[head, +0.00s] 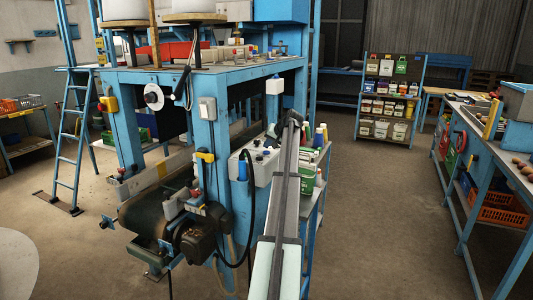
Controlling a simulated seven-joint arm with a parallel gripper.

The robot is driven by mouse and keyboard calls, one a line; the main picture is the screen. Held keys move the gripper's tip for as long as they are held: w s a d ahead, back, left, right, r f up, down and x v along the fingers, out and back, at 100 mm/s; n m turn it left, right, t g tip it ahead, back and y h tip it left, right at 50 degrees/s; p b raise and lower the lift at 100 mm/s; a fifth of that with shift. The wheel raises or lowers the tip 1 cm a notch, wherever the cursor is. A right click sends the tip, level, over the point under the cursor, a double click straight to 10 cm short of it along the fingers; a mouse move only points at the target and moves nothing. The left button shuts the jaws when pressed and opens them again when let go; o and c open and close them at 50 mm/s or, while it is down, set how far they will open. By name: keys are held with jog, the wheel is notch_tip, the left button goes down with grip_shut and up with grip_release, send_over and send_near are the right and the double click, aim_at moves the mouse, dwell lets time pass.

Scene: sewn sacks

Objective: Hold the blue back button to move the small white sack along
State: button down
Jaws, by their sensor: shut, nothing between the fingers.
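A pale control box (262,168) with several small knobs or buttons is fixed to the blue machine frame, left of my arm. A small blue button (266,152) shows on its top, near a dark one. The conveyor belt (152,217) runs under the machine at the left. I cannot clearly make out a small white sack on it.
A shelf rack (390,97) stands at the back, a blue workbench (484,160) at the right. The floor between is clear.

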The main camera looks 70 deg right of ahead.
aim_at(268, 152)
jog(key=shift+r, duration=0.15)
jog(key=shift+r, duration=2.45)
